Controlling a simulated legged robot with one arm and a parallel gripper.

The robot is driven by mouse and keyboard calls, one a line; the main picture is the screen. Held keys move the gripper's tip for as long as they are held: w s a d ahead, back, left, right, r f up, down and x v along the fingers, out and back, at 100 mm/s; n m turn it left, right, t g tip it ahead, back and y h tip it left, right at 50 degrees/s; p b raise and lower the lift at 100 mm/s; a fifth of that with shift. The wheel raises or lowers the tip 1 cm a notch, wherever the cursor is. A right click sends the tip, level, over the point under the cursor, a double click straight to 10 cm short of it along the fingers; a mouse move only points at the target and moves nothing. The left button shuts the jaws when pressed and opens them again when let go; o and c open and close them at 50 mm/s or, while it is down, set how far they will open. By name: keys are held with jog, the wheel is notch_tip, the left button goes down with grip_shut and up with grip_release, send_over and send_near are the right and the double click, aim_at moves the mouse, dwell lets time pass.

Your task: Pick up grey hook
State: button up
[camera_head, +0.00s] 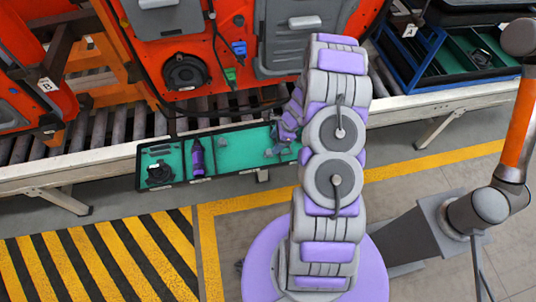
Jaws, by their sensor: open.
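A shallow dark tray with a teal lining (240,160) is fixed along the front of the conveyor. My purple and grey gripper (280,146) is over the right end of this tray, partly hidden behind my own arm. It is open. Small grey shapes show at its tip, and I cannot tell whether they are fingertips or the grey hook. A small grey piece (222,143) lies apart on the teal lining, left of the gripper, too small to identify for sure as the hook.
The tray's left compartments hold a purple tool (198,158) and a black round part (159,172). An orange-red door panel (200,60) stands on the roller conveyor behind. A blue-edged crate (405,65) is at right. Another robot arm (517,120) stands at far right.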

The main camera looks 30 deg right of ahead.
aim_at(269, 151)
jog(key=b+x, duration=0.2)
jog(key=x, duration=0.4)
jog(key=shift+a+f, duration=0.15)
jog(key=shift+f, duration=0.15)
jog(key=shift+c, duration=0.2)
jog(key=shift+c, duration=0.8)
grip_shut()
